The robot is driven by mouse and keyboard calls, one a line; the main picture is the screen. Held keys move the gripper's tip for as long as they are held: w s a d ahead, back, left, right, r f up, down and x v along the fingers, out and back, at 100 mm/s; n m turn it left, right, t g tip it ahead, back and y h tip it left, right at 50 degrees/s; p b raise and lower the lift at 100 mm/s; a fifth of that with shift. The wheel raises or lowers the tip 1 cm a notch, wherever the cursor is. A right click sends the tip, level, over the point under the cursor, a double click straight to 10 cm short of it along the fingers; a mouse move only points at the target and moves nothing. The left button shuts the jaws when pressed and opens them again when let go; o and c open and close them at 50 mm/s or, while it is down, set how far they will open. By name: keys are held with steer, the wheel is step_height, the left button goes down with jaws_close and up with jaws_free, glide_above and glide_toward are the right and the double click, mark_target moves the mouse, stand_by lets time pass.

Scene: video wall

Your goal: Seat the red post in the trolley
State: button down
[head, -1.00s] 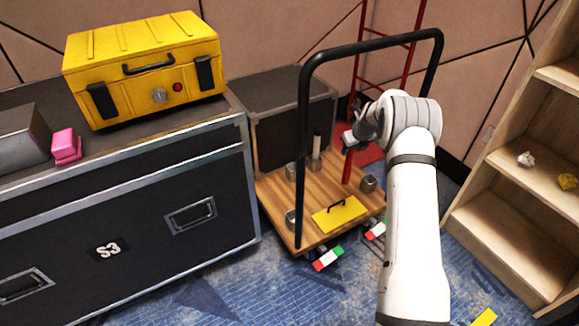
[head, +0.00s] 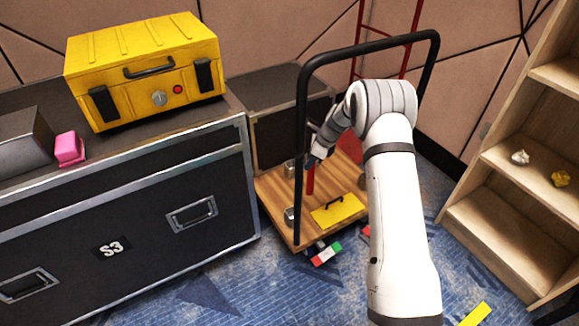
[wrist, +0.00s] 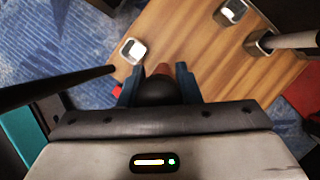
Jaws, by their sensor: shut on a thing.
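The red post (head: 310,181) hangs roughly upright below my gripper (head: 312,160), over the left part of the trolley's wooden deck (head: 280,190). My gripper is shut on its upper end. In the wrist view the blue fingertips of my gripper (wrist: 158,84) flank a dark round shape, with a reddish bit beyond it. An empty-looking square metal socket (wrist: 133,50) lies just ahead and left of the fingers. A second open socket (wrist: 232,12) lies farther right. A grey post (wrist: 292,40) stands in another socket. Whether the red post's lower end touches the deck is unclear.
The trolley's black handle hoop (head: 302,120) rises beside my gripper. A yellow plate (head: 338,210) lies on the deck. A large black case (head: 150,210) stands left, with a yellow box (head: 145,65) on top. A wooden shelf (head: 510,195) stands right.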

steer(key=s+a+r+n+g+p, duration=0.1)
steer(key=s+a+n+g, duration=0.1)
steer(key=s+a+n, duration=0.35)
steer(key=b+x, duration=0.2)
steer(key=d+b+x, duration=0.1)
steer(key=b+x, duration=0.1)
steer(key=shift+s+a+f, duration=0.15)
steer(key=shift+s+f, duration=0.1)
steer(key=shift+f, duration=0.15)
steer(key=shift+r+p, duration=0.1)
steer(key=shift+p, duration=0.55)
stand_by(0.8)
stand_by(0.6)
step_height(320, 180, down, 7)
steer(key=b, duration=0.2)
steer(key=shift+r+b, duration=0.25)
steer(key=shift+b, duration=0.1)
stand_by(0.6)
steer(key=shift+f, duration=0.45)
stand_by(0.8)
